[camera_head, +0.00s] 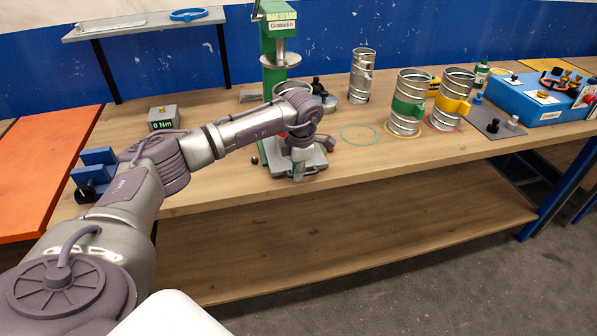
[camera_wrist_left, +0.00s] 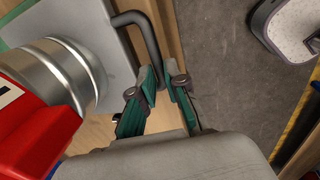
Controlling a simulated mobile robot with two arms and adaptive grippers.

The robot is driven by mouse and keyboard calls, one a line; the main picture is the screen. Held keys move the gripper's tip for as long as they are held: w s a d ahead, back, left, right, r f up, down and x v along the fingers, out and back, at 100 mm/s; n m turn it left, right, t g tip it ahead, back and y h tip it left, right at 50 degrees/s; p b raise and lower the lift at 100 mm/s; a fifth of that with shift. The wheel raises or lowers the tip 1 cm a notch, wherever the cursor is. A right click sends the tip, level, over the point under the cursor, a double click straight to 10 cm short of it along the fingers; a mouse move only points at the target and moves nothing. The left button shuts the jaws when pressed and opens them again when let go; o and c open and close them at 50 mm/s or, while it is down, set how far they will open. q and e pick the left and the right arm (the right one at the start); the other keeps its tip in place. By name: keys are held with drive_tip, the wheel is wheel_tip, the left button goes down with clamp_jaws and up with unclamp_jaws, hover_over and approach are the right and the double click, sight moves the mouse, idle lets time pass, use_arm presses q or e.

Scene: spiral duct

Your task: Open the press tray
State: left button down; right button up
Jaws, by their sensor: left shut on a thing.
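The green press (camera_head: 276,50) stands on the bench, with a round metal plate on its column. Its grey tray (camera_wrist_left: 103,28) shows in the left wrist view, with a dark bent handle (camera_wrist_left: 147,38) at its edge. In the head view the tray (camera_head: 315,161) is partly hidden behind my arm. My left gripper (camera_wrist_left: 163,84) is shut on the handle, with green-padded fingers either side of its end. It also shows in the head view (camera_head: 299,172), low at the bench's front edge. A metal duct piece (camera_wrist_left: 58,68) sits on the tray side. My right gripper is out of view.
Metal ducts with a green clamp (camera_head: 407,108) and a yellow clamp (camera_head: 453,104) stand to the right, and a plain duct (camera_head: 361,76) behind. A blue box (camera_head: 540,105) is at far right. A torque display (camera_head: 162,118) and blue holder (camera_head: 97,158) are left. Floor is clear in front.

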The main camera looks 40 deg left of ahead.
use_arm(q)
drive_tip(key=c, duration=1.4)
unclamp_jaws()
drive_tip(key=shift+w+a, duration=0.4)
drive_tip(key=shift+a, duration=0.05)
drive_tip(key=shift+o, duration=1)
drive_tip(key=shift+s, duration=0.1)
drive_tip(key=shift+d, duration=0.1)
drive_tip(key=shift+r, duration=0.15)
wheel_tip(320, 180, up, 12)
drive_tip(key=s+d, duration=0.1)
drive_tip(key=shift+s+d, duration=0.25)
drive_tip(key=shift+d, duration=0.15)
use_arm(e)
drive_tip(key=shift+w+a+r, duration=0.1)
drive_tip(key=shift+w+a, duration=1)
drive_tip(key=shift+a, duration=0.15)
use_arm(q)
drive_tip(key=shift+f, duration=0.25)
